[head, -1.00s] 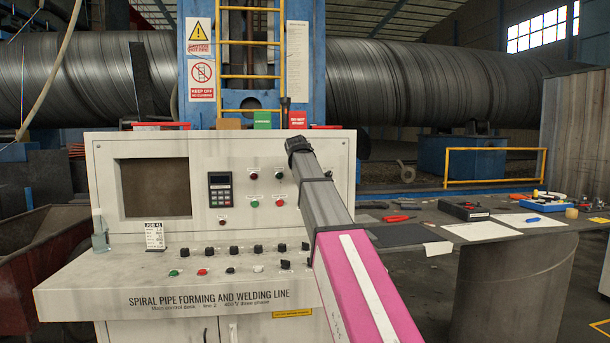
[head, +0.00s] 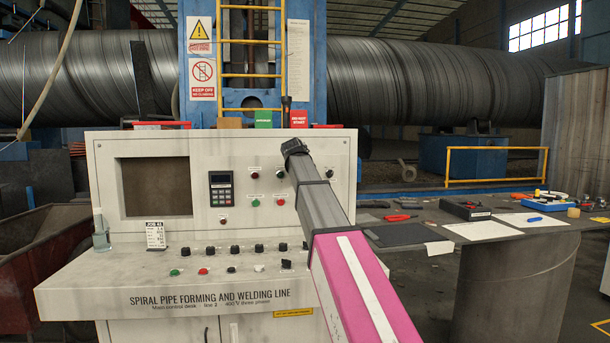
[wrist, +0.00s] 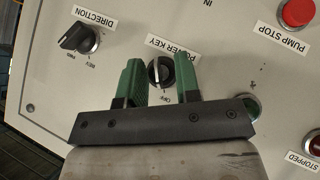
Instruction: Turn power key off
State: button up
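The power key (wrist: 160,73) is a small black knob on a silver ring, below its POWER KEY label in the wrist view. In the head view my gripper (head: 294,147) is at the upright panel of the control desk (head: 225,148). The key is hidden there behind my gripper and arm.
In the wrist view, the DIRECTION knob (wrist: 79,38) is left of the key and the red PUMP STOP button (wrist: 297,13) is at upper right. A green button or lamp (wrist: 248,106) is close to the right finger. A cluttered table (head: 480,231) stands right of the desk.

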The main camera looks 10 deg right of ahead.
jog(key=shift+s+r, duration=0.1)
jog(key=shift+r, duration=0.1)
jog(key=v, duration=1)
jog(key=shift+s+r, duration=0.15)
jog(key=shift+s, duration=0.1)
jog(key=shift+a, duration=0.2)
